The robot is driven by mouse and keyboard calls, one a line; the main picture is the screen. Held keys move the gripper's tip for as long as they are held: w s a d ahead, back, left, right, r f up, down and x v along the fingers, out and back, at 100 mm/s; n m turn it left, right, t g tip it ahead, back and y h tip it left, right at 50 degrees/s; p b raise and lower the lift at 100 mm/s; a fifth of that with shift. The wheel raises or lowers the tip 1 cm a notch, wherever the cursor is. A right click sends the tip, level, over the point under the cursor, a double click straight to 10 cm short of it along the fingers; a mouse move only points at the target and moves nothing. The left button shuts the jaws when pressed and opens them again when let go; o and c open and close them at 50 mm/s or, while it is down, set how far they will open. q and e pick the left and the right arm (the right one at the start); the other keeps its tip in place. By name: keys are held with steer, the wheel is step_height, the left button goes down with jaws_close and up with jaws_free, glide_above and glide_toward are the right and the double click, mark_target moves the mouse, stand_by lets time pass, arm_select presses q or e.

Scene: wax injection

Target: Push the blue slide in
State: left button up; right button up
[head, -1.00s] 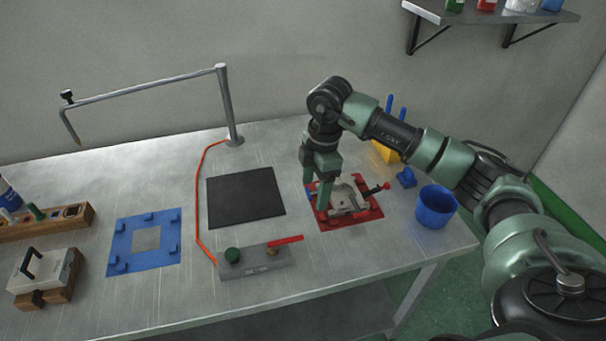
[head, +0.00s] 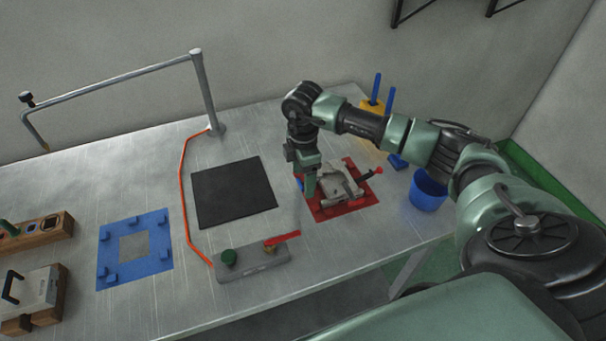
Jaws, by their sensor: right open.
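A grey metal mould (head: 336,187) sits on a red base plate (head: 350,207) at the right part of the table. A small blue part (head: 299,184), likely the blue slide, shows at the mould's left side and is mostly hidden by my gripper. My right gripper (head: 309,194) points down at the left edge of the red plate, beside the mould and close to the blue part. It is open; I cannot tell whether it touches the blue part. My left gripper is out of view.
A red-handled clamp knob (head: 377,171) sticks out at the mould's right. A blue cup (head: 428,190) and a yellow holder (head: 372,108) stand further right. A black mat (head: 234,192), a grey valve block (head: 255,260) and a blue frame (head: 110,255) lie to the left.

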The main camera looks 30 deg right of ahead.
jaws_close()
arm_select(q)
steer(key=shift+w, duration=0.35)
arm_select(e)
steer(key=shift+d, duration=0.1)
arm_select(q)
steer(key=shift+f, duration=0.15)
arm_select(e)
steer(key=shift+s+d, duration=0.15)
steer(key=shift+d, duration=0.45)
steer(key=shift+s+d, duration=0.15)
steer(key=shift+d, duration=0.4)
jaws_free()
steer(key=shift+r+b, duration=0.35)
steer(key=shift+r, duration=0.2)
step_height(320, 180, up, 7)
steer(key=shift+f+b, duration=0.15)
steer(key=shift+b, duration=0.55)
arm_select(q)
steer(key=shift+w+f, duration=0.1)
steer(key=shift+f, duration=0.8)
